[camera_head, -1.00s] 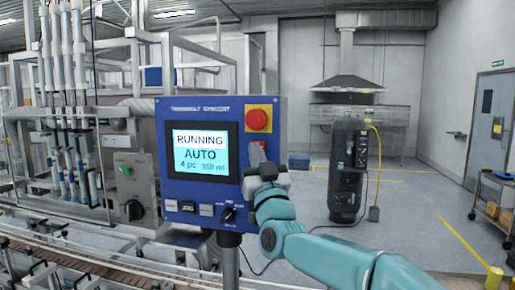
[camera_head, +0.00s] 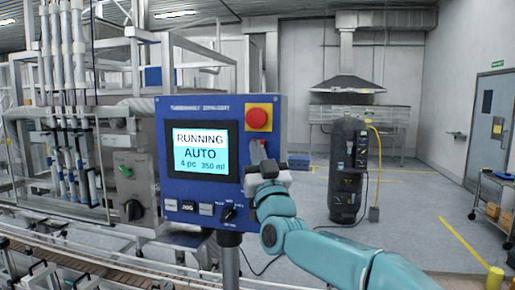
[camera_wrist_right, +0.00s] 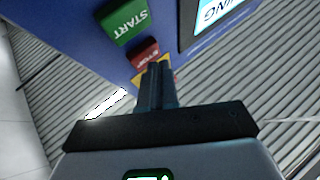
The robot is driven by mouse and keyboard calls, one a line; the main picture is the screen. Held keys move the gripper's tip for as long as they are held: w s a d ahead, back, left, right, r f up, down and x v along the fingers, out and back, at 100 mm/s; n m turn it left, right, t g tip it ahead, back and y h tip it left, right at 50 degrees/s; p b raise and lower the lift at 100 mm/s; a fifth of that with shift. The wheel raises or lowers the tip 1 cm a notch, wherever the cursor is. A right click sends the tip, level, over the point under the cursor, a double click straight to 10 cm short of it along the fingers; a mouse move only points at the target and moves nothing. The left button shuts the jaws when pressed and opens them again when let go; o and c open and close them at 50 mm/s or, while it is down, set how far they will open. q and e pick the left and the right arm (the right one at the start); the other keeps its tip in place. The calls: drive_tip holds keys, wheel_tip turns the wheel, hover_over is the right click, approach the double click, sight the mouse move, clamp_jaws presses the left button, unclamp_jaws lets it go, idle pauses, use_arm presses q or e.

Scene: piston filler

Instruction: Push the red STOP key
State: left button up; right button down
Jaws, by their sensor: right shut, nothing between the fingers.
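The blue control panel (camera_head: 180,104) faces me, its screen (camera_head: 201,152) showing "RUNNING AUTO 4 pc 350 ml". My right gripper (camera_head: 258,150) is shut and empty, in front of the panel's right side, below the red mushroom button (camera_head: 257,118) on its yellow plate. In the right wrist view the red STOP key (camera_wrist_right: 145,53) lies just beyond the shut fingertips (camera_wrist_right: 158,66), which overlap its edge. I cannot tell whether they touch it. The green START key (camera_wrist_right: 126,20) is beside it. In the head view the gripper mostly hides this key area. My left gripper is out of view.
Small keys (camera_head: 188,206) and a black rotary selector (camera_head: 228,214) line the panel's bottom. Filler tubes and a grey box with a green switch (camera_head: 125,171) stand at left. A black tank (camera_head: 347,170) stands on open floor at right.

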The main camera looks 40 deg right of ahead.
drive_tip(key=shift+w+d, duration=0.25)
idle(0.7)
idle(0.3)
drive_tip(key=shift+s+a+b, duration=0.55)
drive_tip(key=shift+a+b, duration=0.05)
drive_tip(key=shift+b, duration=0.2)
drive_tip(key=s+a+b, duration=0.2)
drive_tip(key=s+a, duration=0.1)
drive_tip(key=shift+s+a+b, duration=0.15)
drive_tip(key=shift+a+b, duration=0.25)
